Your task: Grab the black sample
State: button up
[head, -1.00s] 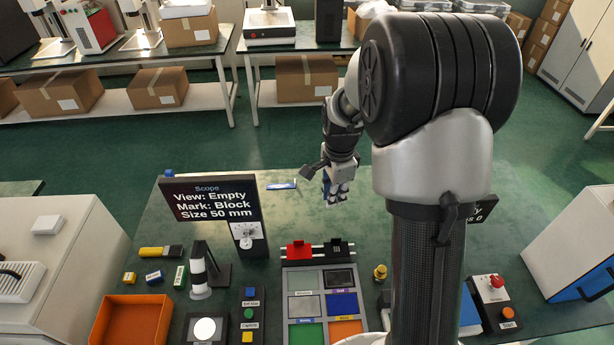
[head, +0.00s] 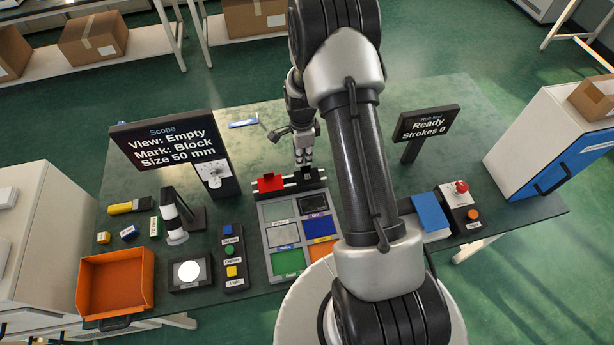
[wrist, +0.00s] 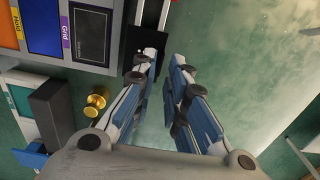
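The black sample (head: 309,177) sits at the right end of a pale rail, beside a red sample (head: 270,184), behind the sorting board (head: 272,240). My gripper (head: 304,162) points down just behind the black sample, and part of the sample may be hidden by it. In the wrist view my gripper (wrist: 163,56) has its two blue-grey fingers apart with green table between the tips. A black block (wrist: 147,36), which looks like the black sample, lies just beyond the left fingertip. Nothing is held; whether that finger touches the block I cannot tell.
A scope screen (head: 170,146) stands left and a "Ready" screen (head: 426,124) right. A brass knob (wrist: 97,100) and a black box (wrist: 51,110) are left of the fingers in the wrist view. An orange tray (head: 117,283) is front left. The table behind is mostly clear.

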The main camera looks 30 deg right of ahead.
aim_at(306, 175)
jog(key=shift+w+a+f+b, duration=0.1)
jog(key=shift+f+b, duration=0.25)
jog(key=shift+f, duration=1.05)
jog(key=shift+w+f+b, duration=0.1)
jog(key=shift+f+b, duration=0.25)
jog(key=shift+f, duration=1)
jog(key=shift+c, duration=0.2)
grip_shut()
jog(key=shift+r, duration=0.15)
